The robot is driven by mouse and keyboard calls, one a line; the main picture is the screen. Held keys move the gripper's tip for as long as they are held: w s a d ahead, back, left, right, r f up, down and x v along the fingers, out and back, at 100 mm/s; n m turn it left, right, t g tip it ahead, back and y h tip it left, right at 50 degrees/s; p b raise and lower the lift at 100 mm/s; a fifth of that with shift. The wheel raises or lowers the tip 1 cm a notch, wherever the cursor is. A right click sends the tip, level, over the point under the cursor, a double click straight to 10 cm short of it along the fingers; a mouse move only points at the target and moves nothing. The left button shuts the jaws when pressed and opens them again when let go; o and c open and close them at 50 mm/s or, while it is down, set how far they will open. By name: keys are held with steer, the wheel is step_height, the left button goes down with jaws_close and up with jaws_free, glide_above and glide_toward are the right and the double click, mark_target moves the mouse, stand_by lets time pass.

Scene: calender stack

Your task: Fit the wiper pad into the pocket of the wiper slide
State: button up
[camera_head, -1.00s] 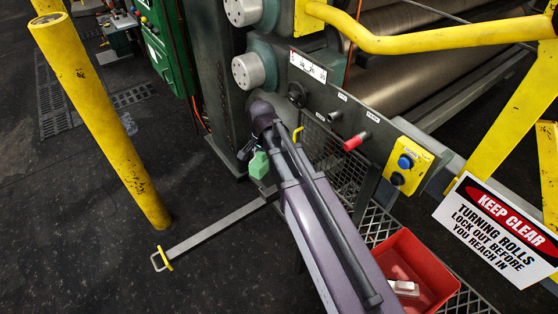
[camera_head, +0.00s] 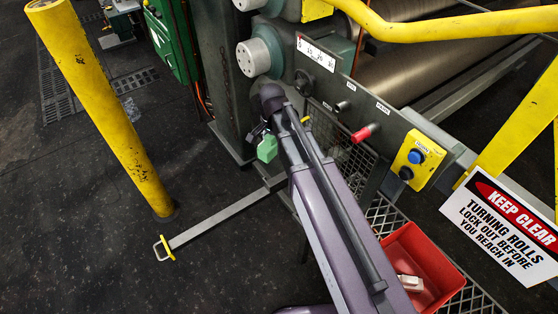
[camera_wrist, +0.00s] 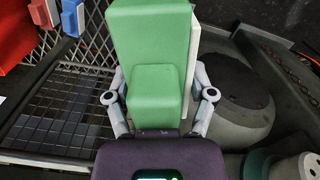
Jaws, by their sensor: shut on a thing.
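My gripper (camera_wrist: 160,98) is shut on a green stepped block (camera_wrist: 150,45) with a pale slab along its right and back side; this looks like the wiper pad. In the head view the green block (camera_head: 267,148) hangs below the end of my arm, beside the machine frame and clear of the floor. A long grey bar (camera_head: 215,222) with a yellow-marked loop handle (camera_head: 163,247) sticks out to the left from the machine, low down; it looks like the wiper slide. Its inner end is hidden behind my arm, and I cannot make out a pocket.
A yellow post (camera_head: 100,110) stands at left. A red bin (camera_head: 425,268) with pale blocks is at lower right, on a grating.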

steer(key=w+d+f+m+b, duration=0.1)
steer(key=w+f+b, duration=0.4)
steer(key=f+b, duration=0.5)
steer(key=w+d+f+m+b, duration=0.1)
steer(key=w+f+b, duration=0.4)
steer(key=f+b, duration=0.5)
steer(key=shift+d+f+m, duration=0.3)
steer(key=shift+f+m, duration=0.25)
steer(key=shift+m, duration=0.15)
steer(key=shift+s, duration=0.1)
steer(key=shift+f+b, duration=2.8)
steer(key=shift+b, duration=0.3)
steer(key=shift+f+b, duration=1.7)
steer(key=shift+f, duration=0.05)
steer(key=o, duration=1.2)
steer(key=shift+r, duration=0.1)
steer(key=shift+o, duration=0.2)
steer(key=shift+r, duration=0.2)
